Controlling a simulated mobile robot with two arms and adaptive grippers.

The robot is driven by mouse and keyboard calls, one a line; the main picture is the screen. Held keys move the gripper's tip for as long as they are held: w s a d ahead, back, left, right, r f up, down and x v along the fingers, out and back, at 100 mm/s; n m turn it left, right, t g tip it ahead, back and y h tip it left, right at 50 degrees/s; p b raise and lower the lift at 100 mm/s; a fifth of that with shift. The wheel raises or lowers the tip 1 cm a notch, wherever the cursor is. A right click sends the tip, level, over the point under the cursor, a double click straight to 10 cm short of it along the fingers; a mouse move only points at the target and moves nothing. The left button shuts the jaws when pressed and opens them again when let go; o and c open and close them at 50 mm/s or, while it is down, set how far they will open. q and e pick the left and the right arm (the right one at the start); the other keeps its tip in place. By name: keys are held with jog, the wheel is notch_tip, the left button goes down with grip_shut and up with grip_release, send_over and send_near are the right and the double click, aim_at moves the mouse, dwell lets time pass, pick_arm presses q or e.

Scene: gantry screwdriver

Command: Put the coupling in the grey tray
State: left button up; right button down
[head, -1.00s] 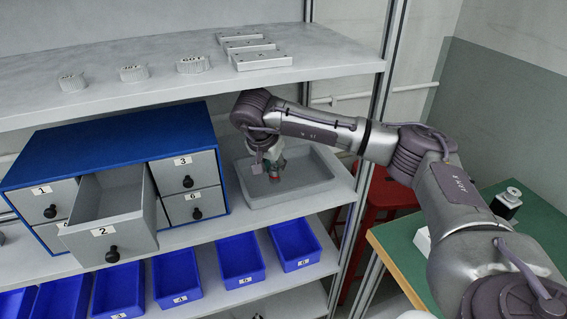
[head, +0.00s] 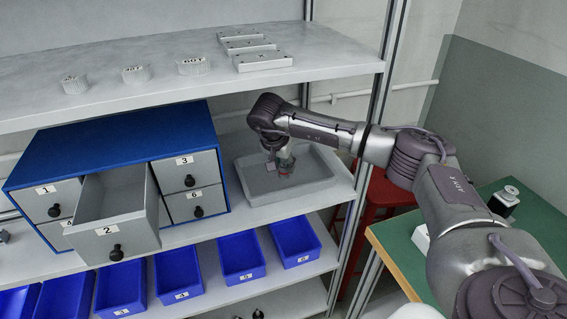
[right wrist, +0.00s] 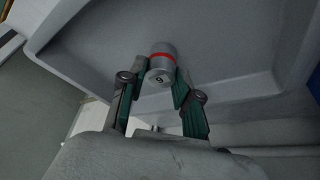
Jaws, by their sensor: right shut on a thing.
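The coupling (right wrist: 161,66) is a small grey cylinder with a red band and a dark mark on its end. My right gripper (right wrist: 160,82) is shut on it, with one finger on each side. In the head view my right gripper (head: 283,170) points down over the grey tray (head: 335,188), and the red band shows at its tip. The right wrist view shows the coupling over the tray floor (right wrist: 110,50); I cannot tell whether it touches the floor. The tray stands on the middle shelf and looks otherwise empty. My left gripper is not in view.
A blue cabinet (head: 110,140) stands left of the tray, with drawer 2 (head: 115,225) pulled open. Blue bins (head: 240,255) line the shelf below. The upper shelf (head: 150,100) hangs above, holding grey knobs and plates. A green table (head: 480,235) is at the right.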

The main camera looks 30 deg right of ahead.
aim_at(284, 164)
jog(key=c, duration=0.8)
grip_release()
jog(key=shift+f, duration=0.1)
jog(key=shift+r, duration=0.3)
jog(key=v, duration=0.4)
jog(key=shift+r, duration=0.25)
jog(key=s+a, duration=0.2)
jog(key=a, duration=0.1)
jog(key=s+a+b, duration=0.1)
jog(key=s+a, duration=0.1)
jog(key=a, duration=0.2)
jog(key=s+a+b, duration=0.1)
jog(key=s+a, duration=0.1)
jog(key=a, duration=0.1)
jog(key=shift+s+a+r, duration=0.1)
jog(key=shift+s+a, duration=0.15)
